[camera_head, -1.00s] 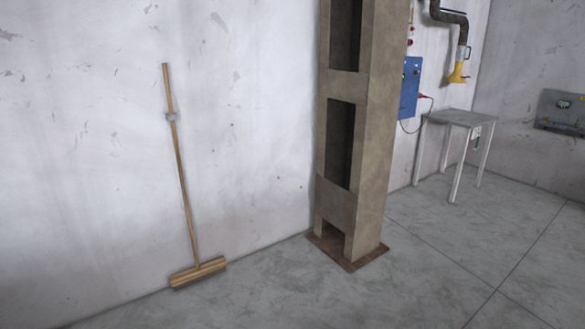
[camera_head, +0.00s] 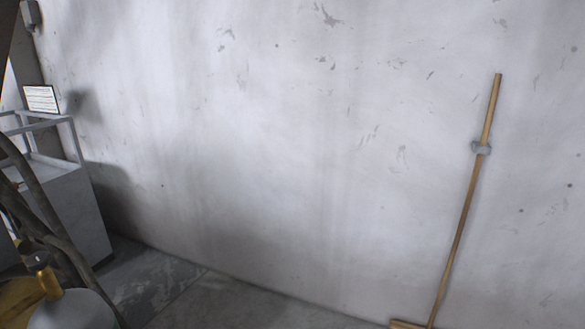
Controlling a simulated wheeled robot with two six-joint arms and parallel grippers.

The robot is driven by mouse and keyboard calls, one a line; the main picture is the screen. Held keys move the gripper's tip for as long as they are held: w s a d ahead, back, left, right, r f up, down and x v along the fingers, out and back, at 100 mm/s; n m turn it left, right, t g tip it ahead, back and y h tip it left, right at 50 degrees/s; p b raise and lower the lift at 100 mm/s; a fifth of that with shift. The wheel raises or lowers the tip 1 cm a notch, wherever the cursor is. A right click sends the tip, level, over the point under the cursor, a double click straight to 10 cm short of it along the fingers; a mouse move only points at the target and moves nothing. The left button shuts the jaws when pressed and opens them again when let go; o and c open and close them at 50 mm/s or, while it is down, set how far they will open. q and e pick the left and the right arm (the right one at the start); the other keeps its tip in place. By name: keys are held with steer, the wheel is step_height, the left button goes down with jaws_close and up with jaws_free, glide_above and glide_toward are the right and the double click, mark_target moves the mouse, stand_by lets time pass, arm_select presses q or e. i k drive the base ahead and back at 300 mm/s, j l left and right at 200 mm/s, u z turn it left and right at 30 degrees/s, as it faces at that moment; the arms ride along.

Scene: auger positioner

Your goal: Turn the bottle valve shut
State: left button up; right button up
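At the lower left corner is the rounded grey top of what looks like a gas bottle (camera_head: 72,313), cut off by the bottom edge. A brass-coloured valve (camera_head: 48,282) stands up from it, with a small grey part at its top. Whether the valve is open or shut cannot be told. Neither of my grippers is in view.
Thick dark hoses (camera_head: 40,205) hang at the left edge by the bottle. A grey cabinet (camera_head: 75,215) with a framed rack and a small sign (camera_head: 40,99) stands behind. A broom (camera_head: 462,215) leans on the wall at right. Floor between them is clear.

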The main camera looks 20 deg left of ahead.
mark_target(39, 261)
steer(key=i+u, duration=0.3)
steer(key=u, duration=0.15)
steer(key=i+l+u, duration=0.2)
steer(key=u, duration=0.2)
steer(key=i+l+u, duration=0.3)
steer(key=u, duration=0.15)
steer(key=i+l+u, duration=0.3)
steer(key=u, duration=0.15)
steer(key=i+l+u, duration=0.1)
steer(key=l+u, duration=0.35)
